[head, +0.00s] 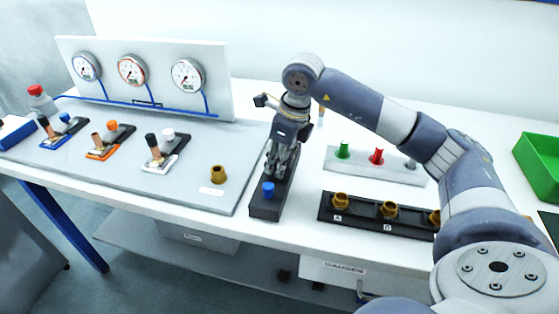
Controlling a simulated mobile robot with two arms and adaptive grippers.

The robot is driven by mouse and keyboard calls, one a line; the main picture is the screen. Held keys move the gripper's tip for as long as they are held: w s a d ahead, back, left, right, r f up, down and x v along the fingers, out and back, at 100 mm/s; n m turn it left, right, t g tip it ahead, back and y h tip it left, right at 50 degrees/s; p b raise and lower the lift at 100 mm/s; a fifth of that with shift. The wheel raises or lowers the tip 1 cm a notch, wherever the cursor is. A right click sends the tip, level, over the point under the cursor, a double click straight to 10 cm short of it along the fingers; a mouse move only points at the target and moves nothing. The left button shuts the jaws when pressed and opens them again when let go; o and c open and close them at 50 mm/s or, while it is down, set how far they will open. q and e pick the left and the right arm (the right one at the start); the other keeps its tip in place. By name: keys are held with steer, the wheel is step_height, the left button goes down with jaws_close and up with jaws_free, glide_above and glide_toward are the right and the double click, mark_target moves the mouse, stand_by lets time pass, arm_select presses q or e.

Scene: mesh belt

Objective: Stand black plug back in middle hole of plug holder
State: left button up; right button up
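The plug holder is a long dark block (264,209) on the table, running away from me beside the grey panel board. My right gripper (275,173) points down over the middle of the holder, just behind the blue plug. Its fingers are close together, but I cannot tell whether they hold anything. I cannot make out the black plug; the fingers and the dark block hide that spot. The holder's middle and far holes are hidden behind the gripper. My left gripper is not in view.
Left of the holder, the grey board (120,175) carries gauges, several small valves and a brass fitting (218,174). To the right are a black rack (362,212) with brass fittings, a pale strip (360,168) with green and red pegs, and a green bin (540,160).

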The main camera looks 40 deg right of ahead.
steer(key=shift+o, duration=0.2)
steer(key=v, duration=1.2)
stand_by(0.4)
